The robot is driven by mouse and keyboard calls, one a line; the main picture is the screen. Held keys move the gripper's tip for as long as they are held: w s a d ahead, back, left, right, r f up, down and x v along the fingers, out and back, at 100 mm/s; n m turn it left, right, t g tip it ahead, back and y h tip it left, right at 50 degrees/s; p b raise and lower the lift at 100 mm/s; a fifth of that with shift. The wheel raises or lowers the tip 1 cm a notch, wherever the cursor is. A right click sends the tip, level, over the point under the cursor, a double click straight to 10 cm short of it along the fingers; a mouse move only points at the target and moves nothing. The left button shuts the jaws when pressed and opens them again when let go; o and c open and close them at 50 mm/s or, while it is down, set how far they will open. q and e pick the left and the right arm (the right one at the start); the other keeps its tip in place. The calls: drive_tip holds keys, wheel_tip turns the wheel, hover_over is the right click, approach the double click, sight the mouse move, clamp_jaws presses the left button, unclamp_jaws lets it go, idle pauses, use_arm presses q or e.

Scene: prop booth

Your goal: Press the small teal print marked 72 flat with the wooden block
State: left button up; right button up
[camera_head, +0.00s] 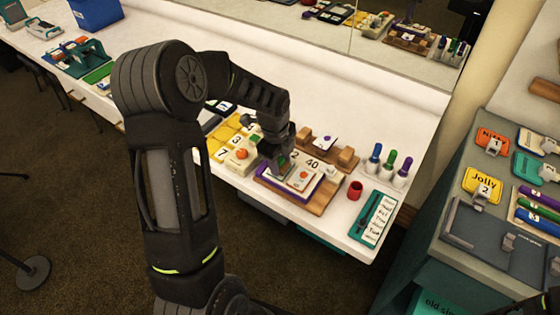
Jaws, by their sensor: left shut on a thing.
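My left gripper (280,158) points down over the cluttered work spot on the white counter. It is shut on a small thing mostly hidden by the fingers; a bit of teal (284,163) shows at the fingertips. No number 72 is readable. Below it lies a purple-edged tray (268,182) with pale cards, one marked 40 (312,163) and one with an orange dot (303,175). Two wooden blocks (304,136) (346,157) stand behind, a pale card between them. Which one is the pressing block I cannot tell. My right gripper is not in view.
Yellow number cards (222,141) lie left of the tray. A mirror backs the counter. A grey side table (450,215) is at far right.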

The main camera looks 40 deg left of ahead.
use_arm(q)
drive_tip(key=shift+s+f, duration=0.1)
drive_tip(key=shift+s, duration=0.05)
drive_tip(key=shift+r+p, duration=0.65)
drive_tip(key=shift+r, duration=0.15)
drive_tip(key=shift+s+r+p, duration=0.15)
drive_tip(key=shift+r+p, duration=0.65)
drive_tip(key=shift+r, duration=0.35)
drive_tip(key=shift+s+r+p, duration=0.15)
drive_tip(key=shift+r+p, duration=0.6)
drive_tip(key=shift+r, duration=0.35)
